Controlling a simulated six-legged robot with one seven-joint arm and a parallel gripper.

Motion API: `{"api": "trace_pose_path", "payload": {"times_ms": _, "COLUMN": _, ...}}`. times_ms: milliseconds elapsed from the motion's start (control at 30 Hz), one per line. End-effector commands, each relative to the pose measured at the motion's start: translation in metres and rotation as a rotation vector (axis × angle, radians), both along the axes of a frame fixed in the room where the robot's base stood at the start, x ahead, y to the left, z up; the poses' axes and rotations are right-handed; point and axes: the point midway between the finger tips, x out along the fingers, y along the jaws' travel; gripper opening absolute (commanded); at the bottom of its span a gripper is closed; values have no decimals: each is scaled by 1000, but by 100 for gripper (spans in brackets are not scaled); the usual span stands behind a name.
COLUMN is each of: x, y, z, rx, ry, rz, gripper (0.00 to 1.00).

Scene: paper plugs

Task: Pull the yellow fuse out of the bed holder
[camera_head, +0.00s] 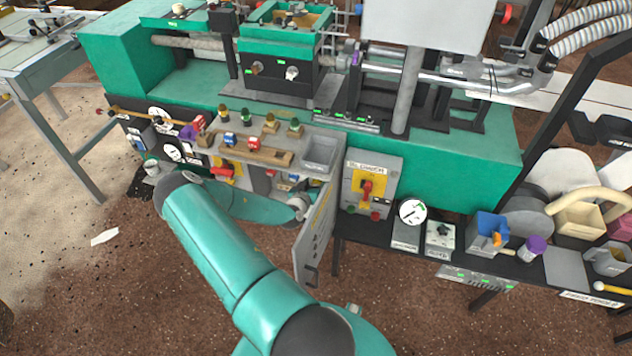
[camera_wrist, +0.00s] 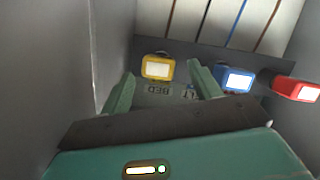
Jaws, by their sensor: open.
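The yellow fuse (camera_wrist: 157,68) has a pale face and sits in its holder above an upside-down label that reads BED. My gripper (camera_wrist: 161,74) is open in the wrist view, with one green finger on each side of the yellow fuse. The fingertips reach about level with it; I cannot tell whether they touch it. In the head view my arm bends toward the open cabinet, and I cannot make out the yellow fuse or the fingers there.
A blue fuse (camera_wrist: 237,79) sits just right of my right finger, and a red fuse (camera_wrist: 295,90) is beyond it. Coloured wires run above. A grey wall (camera_wrist: 115,45) stands close on the left. The open cabinet door (camera_head: 315,238) juts out in the head view.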

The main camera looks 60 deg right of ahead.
Motion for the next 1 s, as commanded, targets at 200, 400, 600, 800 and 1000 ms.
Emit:
{"api": "trace_pose_path", "payload": {"times_ms": 200, "x": 1, "y": -17, "z": -5, "rx": 0, "ry": 0, "rz": 0, "gripper": 63}}
{"api": "trace_pose_path", "payload": {"times_ms": 400, "x": 1, "y": -18, "z": -5, "rx": 0, "ry": 0, "rz": 1, "gripper": 63}}
{"api": "trace_pose_path", "payload": {"times_ms": 600, "x": 1, "y": -17, "z": -5, "rx": 0, "ry": 0, "rz": 1, "gripper": 37}}
{"api": "trace_pose_path", "payload": {"times_ms": 800, "x": 1, "y": -17, "z": -5, "rx": 0, "ry": 0, "rz": 1, "gripper": 15}}
{"api": "trace_pose_path", "payload": {"times_ms": 1000, "x": 1, "y": -17, "z": -5, "rx": 0, "ry": 0, "rz": 1, "gripper": 8}}
